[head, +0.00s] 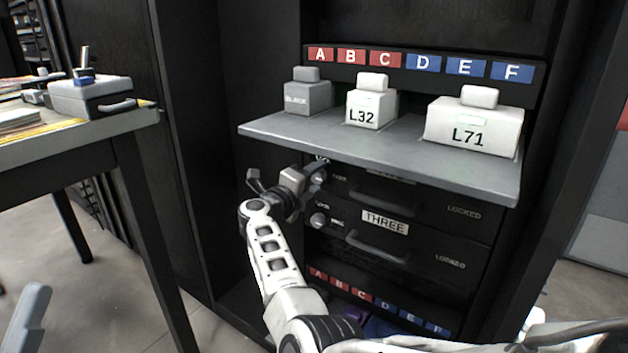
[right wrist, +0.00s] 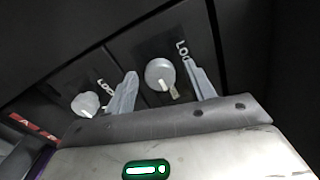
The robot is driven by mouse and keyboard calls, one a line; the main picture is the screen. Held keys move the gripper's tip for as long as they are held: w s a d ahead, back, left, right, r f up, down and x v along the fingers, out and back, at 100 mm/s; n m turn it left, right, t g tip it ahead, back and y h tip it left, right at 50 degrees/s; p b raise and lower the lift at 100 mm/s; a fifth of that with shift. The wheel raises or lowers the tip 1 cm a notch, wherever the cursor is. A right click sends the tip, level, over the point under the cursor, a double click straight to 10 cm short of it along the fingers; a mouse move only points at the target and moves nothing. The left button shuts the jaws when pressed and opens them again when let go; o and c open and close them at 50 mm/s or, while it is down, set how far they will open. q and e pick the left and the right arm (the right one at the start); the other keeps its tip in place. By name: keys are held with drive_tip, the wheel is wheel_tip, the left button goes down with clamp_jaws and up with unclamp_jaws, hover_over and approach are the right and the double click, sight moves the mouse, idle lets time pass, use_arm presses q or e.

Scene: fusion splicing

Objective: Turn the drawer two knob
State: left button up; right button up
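The drawer two knob (right wrist: 160,74) is round and pale with a white pointer, on the dark drawer front. My right gripper (head: 316,170) is at this knob, just under the grey shelf's left part, and largely hides it in the head view. In the right wrist view its two fingers are spread, one on each side of the knob, with visible gaps. Drawer two (head: 400,195) is closed, with a handle and the word LOCKED at its right. A grey piece (head: 30,312) at the lower left edge may be part of my left gripper; its state does not show.
Drawer three (head: 440,250), labelled THREE, has its own knob (head: 318,220) just below. The grey shelf (head: 270,128) juts out above, holding boxes marked L32 (head: 366,112) and L71 (head: 472,130). A table (head: 140,118) stands at the left.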

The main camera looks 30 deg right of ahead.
drive_tip(key=shift+s+a, duration=0.1)
drive_tip(key=shift+a, duration=0.1)
use_arm(q)
drive_tip(key=f+n+y+p, duration=0.1)
drive_tip(key=n, duration=0.1)
drive_tip(key=w+f+n+y+p, duration=0.1)
drive_tip(key=f+n+y, duration=0.2)
drive_tip(key=n+y, duration=0.1)
drive_tip(key=shift+w+a+f+g+p, duration=0.1)
drive_tip(key=shift+w+f+g+p, duration=0.2)
drive_tip(key=shift+f+p, duration=0.1)
use_arm(e)
drive_tip(key=v, duration=0.7)
use_arm(q)
drive_tip(key=shift+r, duration=0.15)
use_arm(e)
drive_tip(key=shift+r, duration=0.1)
